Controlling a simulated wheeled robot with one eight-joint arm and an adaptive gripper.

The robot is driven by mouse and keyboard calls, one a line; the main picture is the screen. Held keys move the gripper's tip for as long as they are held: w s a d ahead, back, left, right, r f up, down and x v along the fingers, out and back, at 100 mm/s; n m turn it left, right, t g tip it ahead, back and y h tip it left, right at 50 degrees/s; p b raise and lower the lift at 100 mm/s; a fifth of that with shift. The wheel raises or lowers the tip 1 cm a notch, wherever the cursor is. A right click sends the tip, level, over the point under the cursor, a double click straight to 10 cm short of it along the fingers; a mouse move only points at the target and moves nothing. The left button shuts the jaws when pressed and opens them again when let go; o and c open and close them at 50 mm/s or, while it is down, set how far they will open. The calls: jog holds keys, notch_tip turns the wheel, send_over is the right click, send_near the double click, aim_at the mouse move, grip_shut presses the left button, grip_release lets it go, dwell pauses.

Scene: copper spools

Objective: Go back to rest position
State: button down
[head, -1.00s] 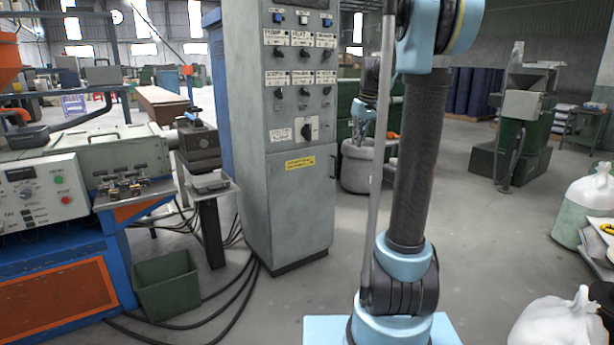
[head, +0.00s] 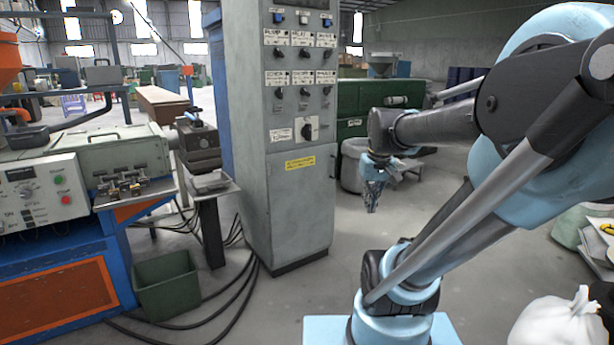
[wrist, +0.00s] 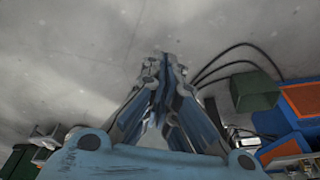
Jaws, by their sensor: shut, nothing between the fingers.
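My gripper (head: 372,207) hangs at the end of my arm in the head view, pointing down over the open floor to the right of the grey control cabinet. In the wrist view my gripper (wrist: 164,62) has its fingers together at the tips, with nothing held between them. The grey concrete floor (wrist: 80,60) lies beyond the fingertips. No copper spool can be made out in either view.
The tall grey control cabinet (head: 285,150) stands left of my arm. A green bin (head: 167,285) and black cables (head: 235,300) lie on the floor beside the blue-orange machine (head: 60,285). A white sack (head: 557,322) sits at the lower right.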

jog(key=s+f+m, duration=0.1)
jog(key=s+f, duration=0.9)
jog(key=shift+s+d, duration=0.15)
jog(key=shift+d, duration=0.15)
jog(key=shift+f, duration=0.1)
jog(key=shift+w+f, duration=0.2)
jog(key=shift+w, duration=0.25)
